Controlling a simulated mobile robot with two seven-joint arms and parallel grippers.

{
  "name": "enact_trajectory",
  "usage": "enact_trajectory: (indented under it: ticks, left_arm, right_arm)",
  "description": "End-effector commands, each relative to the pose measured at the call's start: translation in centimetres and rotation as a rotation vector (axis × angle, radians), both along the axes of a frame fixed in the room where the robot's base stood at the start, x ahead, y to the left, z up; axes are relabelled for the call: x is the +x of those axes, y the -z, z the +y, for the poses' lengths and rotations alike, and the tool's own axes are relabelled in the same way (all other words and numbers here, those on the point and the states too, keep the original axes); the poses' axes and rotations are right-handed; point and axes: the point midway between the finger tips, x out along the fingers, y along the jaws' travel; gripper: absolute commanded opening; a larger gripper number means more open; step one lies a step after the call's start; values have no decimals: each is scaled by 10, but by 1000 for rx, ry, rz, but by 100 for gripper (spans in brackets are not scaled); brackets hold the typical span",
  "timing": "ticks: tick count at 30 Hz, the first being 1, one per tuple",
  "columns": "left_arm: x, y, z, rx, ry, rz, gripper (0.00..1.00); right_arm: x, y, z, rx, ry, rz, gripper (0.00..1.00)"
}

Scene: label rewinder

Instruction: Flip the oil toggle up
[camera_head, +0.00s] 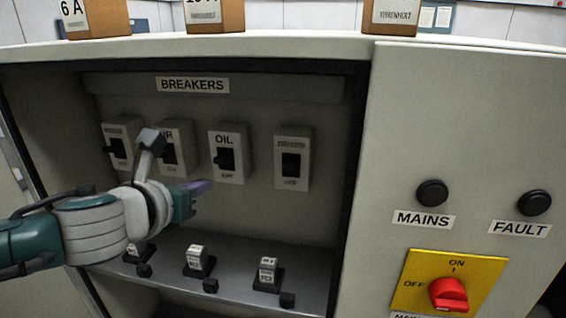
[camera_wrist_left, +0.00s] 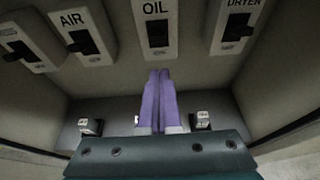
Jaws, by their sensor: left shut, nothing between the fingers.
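The oil toggle (camera_head: 224,159) is a black lever on a pale switch box labelled OIL, third from the left in the breaker recess. It also shows at the top middle of the left wrist view (camera_wrist_left: 157,33). In the head view the lever sits around the middle of its plate, above the lower lettering; I cannot tell its exact tilt. My left gripper (camera_head: 208,186) has purple fingers, shut and empty. In the wrist view the fingertips (camera_wrist_left: 158,73) point at the lower edge of the OIL box, below the lever and apart from it. My right gripper is not in view.
The AIR switch (camera_head: 169,154) stands left of OIL, partly behind my left arm, and the DRYER switch (camera_head: 291,164) stands right. Small blocks (camera_head: 268,270) sit on the ledge below. A red knob (camera_head: 448,294) is on the right panel.

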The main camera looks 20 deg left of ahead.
Motion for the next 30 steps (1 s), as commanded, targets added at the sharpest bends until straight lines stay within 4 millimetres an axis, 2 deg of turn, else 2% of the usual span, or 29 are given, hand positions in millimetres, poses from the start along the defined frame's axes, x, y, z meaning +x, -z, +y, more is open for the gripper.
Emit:
enact_trajectory:
  ticks: [3, 9, 27, 30]
  left_arm:
    - [-15, -13, -4, 0, 2, 2, 0]
    - [-29, -23, -7, 0, -1, 2, 0]
    - [-32, -25, -8, -2, -2, 3, 0]
    - [-36, -23, -13, -69, -33, 1, 0]
  right_arm:
    - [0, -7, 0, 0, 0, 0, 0]
    - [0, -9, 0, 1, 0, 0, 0]
    - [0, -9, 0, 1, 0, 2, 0]
    - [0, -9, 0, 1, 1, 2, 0]
